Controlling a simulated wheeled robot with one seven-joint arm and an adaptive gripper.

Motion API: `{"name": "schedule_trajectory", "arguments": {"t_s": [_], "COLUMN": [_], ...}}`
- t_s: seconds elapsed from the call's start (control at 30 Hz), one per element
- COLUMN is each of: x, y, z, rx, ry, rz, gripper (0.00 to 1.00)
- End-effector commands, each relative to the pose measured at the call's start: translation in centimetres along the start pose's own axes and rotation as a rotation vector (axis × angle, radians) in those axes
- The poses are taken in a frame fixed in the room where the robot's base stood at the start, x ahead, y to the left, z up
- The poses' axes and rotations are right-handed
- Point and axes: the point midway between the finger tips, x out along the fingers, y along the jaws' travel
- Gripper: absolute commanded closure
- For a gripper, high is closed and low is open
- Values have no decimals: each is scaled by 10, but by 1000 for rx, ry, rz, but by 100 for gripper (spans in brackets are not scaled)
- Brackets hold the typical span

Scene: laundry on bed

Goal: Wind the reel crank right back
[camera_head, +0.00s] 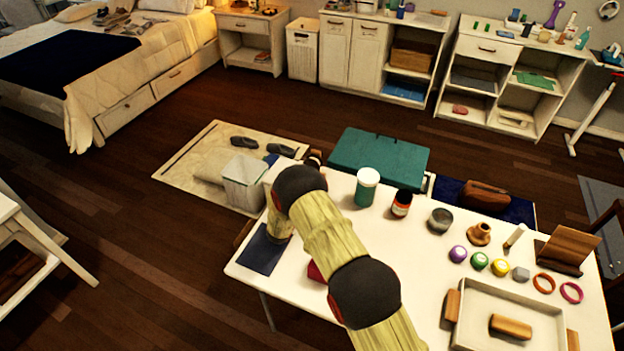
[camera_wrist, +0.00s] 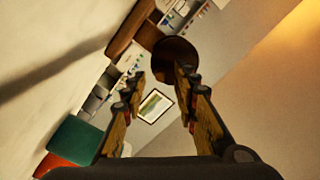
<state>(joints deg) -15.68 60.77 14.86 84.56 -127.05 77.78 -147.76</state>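No reel crank can be made out for certain in either view. In the wrist view a dark brown rounded piece (camera_wrist: 177,55) shows just beyond the fingertips, nearest the right finger. I cannot tell whether it is part of the reel or whether it touches that finger. My gripper (camera_wrist: 161,82) is open there, its two fingers apart with background and nothing held between them. In the head view my arm reaches over the left end of the white table (camera_head: 330,215) and its links largely hide my gripper. A small brown spool-like piece (camera_head: 478,234) stands on the table.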

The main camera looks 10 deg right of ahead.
Motion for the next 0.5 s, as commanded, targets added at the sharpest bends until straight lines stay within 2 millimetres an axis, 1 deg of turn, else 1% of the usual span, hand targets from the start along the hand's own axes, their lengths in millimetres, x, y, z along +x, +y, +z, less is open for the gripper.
{"name": "schedule_trajectory", "arguments": {"t_s": [0.1,0.37,0.5], "x": [4,5,5], "y": [0,0,0], "z": [1,0,0], "rx": [-1,-1,-1], "ry": [-1,-1,-1], "rz": [0,0,0], "gripper": [71,71,79]}}
